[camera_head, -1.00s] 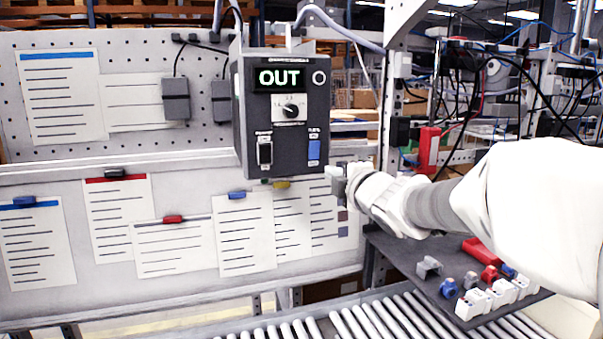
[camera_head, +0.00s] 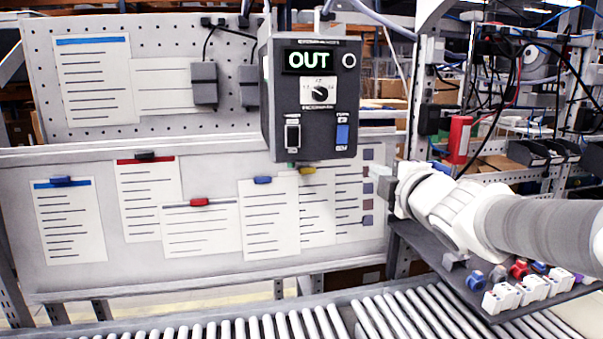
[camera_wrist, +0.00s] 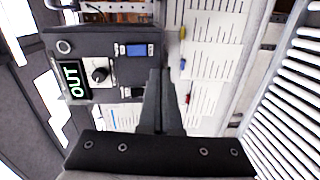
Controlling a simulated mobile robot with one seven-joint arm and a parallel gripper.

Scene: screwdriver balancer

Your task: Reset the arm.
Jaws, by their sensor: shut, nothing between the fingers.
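My gripper (camera_head: 378,177) is in front of the pinned-paper board, just below and right of the dark control box (camera_head: 312,130). My arm reaches in from the right edge. In the wrist view my gripper (camera_wrist: 160,74) has its fingers together with nothing between them. The control box (camera_wrist: 110,62) shows there turned on its side, with its lit OUT display, a round knob, a blue switch and a black switch. I cannot tell the exact gap between my fingers and the box, but no contact shows.
A dark shelf (camera_head: 420,243) with white blocks and small red and blue parts lies below my arm. A roller conveyor (camera_head: 300,325) runs along the bottom. Papers are clipped to the board (camera_head: 215,275). A cabled rack with a red device (camera_head: 459,139) stands at the right.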

